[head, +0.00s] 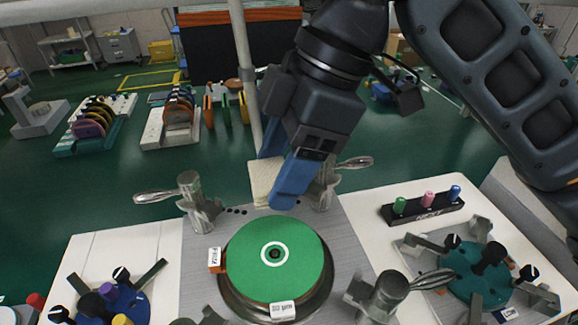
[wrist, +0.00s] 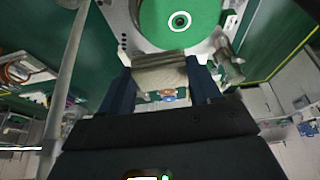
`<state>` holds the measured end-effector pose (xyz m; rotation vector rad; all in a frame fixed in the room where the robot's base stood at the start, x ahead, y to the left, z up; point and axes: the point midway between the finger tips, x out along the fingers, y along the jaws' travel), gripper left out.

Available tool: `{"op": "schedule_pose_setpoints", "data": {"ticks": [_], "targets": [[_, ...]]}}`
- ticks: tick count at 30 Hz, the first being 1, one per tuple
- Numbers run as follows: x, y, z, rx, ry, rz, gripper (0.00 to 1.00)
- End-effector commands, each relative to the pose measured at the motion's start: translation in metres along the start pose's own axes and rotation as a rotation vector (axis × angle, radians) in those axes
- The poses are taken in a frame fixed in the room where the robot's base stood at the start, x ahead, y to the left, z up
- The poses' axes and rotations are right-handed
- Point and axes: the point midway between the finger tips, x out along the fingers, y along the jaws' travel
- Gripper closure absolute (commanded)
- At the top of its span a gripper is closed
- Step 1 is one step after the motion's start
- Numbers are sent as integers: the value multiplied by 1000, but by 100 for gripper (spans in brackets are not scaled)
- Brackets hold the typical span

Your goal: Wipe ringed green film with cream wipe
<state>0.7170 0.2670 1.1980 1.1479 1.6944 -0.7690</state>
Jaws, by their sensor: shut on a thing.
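The green film (head: 295,270) is a round disc with a white ring around a dark centre, lying on a metal plate on the grey worktop. It also shows at the top of the wrist view (wrist: 153,22). My gripper (head: 272,178) has blue fingers and is shut on the cream wipe (head: 261,184), just beyond the film's far edge. The wipe shows between both fingers in the wrist view (wrist: 160,76). It looks apart from the film; its height above the worktop is hard to judge. Part of the wipe is hidden behind the right finger in the head view.
Metal lever clamps stand around the film: far left (head: 190,205), far right (head: 325,185) and near right (head: 385,298). Labelled blocks (head: 215,260) (head: 283,310) sit at the film's rim. A black peg holder (head: 425,212) and a teal fixture (head: 475,275) are at the right.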

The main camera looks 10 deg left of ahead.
Motion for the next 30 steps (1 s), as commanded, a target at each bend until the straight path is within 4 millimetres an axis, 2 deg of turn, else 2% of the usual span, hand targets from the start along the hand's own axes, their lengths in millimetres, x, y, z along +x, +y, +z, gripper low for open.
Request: {"op": "schedule_pose_setpoints", "data": {"ticks": [7, 24, 30], "targets": [[-6, 0, -2, -1, 0, 1, 66], [-53, 0, -22, -2, 0, 2, 66], [-64, 0, -27, -1, 0, 1, 66]]}}
